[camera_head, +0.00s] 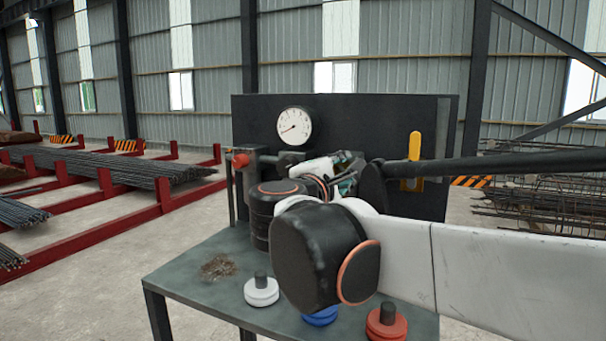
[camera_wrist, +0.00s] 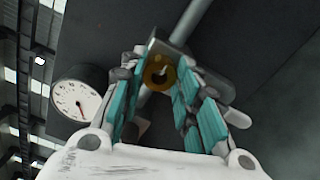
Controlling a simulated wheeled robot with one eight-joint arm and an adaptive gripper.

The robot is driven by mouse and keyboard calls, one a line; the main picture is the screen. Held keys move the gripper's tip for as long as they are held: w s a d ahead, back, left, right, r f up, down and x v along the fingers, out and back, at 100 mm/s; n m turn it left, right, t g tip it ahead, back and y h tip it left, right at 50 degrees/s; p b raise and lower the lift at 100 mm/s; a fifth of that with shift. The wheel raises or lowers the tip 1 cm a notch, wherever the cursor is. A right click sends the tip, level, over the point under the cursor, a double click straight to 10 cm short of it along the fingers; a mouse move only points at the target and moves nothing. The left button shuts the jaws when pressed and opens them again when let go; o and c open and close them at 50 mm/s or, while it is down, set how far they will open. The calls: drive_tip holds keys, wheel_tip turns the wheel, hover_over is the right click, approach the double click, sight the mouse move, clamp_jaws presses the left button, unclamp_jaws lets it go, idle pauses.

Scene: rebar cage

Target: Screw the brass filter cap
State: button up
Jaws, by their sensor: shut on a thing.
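In the wrist view, the brass filter cap (camera_wrist: 159,72) shows as a round brass-coloured piece between my teal finger pads. It sits in front of a grey fitting with a grey pipe (camera_wrist: 192,20) leading away from it. My gripper (camera_wrist: 161,82) is shut on the cap. How far the cap is threaded on cannot be told. In the head view my gripper (camera_head: 344,174) is at the dark panel, and my own arm hides the cap and most of the fitting.
A white dial gauge (camera_head: 294,126) and a yellow handle (camera_head: 414,160) are on the dark panel (camera_head: 360,112). A red knob (camera_head: 240,160) is on the pipework. White (camera_head: 262,291), blue (camera_head: 320,317) and red (camera_head: 387,324) knobbed discs and brown debris (camera_head: 218,267) lie on the table (camera_head: 195,285).

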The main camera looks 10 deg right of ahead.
drive_tip(key=m, duration=0.4)
drive_tip(key=shift+f+m+b, duration=0.1)
drive_tip(key=shift+m+b, duration=0.2)
drive_tip(key=shift+b, duration=0.05)
drive_tip(key=shift+m, duration=2.3)
drive_tip(key=o, duration=1.1)
drive_tip(key=shift+c, duration=0.2)
drive_tip(key=v, duration=1.2)
